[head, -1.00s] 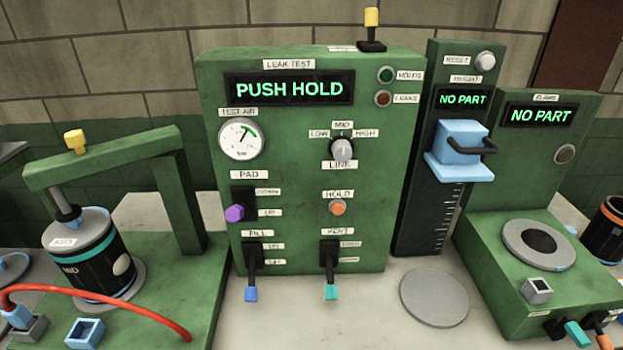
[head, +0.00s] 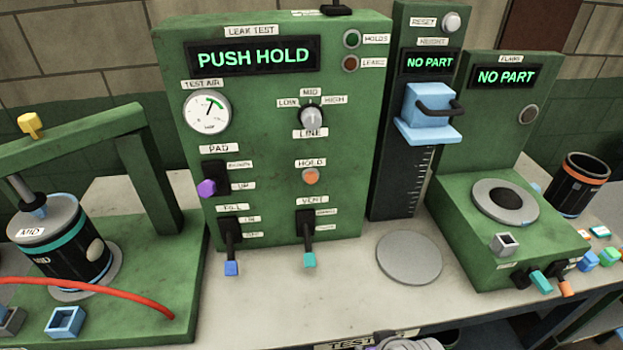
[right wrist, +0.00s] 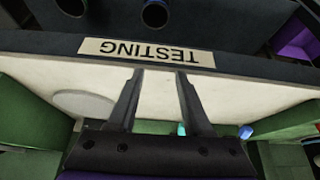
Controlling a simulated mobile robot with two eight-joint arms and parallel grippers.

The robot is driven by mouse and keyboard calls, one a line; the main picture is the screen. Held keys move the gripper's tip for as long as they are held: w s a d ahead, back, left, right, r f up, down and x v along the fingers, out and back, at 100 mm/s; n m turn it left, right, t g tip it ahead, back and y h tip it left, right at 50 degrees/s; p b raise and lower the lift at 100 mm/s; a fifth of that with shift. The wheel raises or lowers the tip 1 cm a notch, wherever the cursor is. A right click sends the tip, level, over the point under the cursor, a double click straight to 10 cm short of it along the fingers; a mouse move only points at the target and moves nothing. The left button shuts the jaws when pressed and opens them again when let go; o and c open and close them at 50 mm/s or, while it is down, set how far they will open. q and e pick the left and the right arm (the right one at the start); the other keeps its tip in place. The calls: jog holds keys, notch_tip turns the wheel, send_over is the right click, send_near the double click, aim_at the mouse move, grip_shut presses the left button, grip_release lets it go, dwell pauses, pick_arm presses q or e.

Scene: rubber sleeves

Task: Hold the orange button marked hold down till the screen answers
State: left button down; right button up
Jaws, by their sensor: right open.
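The orange hold button (head: 310,176) sits on the green leak test panel (head: 262,135) in the head view, under a HOLD label and below the line knob (head: 312,117). The screen (head: 253,56) at the top of the panel reads PUSH HOLD in green. Nothing touches the button. My right gripper shows in the right wrist view (right wrist: 160,76), its two fingers apart and empty, near the bench edge with the TESTING label. In the head view only a grey part of my right arm shows at the bottom edge. My left gripper is not in view.
Below the button are the fill lever (head: 231,266) and the vent lever (head: 309,258). The purple pad switch (head: 207,188) is to its left. A clamped sleeve (head: 65,245) with a red hose stands at left. A grey disc (head: 409,257) lies right of the panel. Bench before the panel is clear.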

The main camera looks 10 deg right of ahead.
grip_shut()
dwell(1.8)
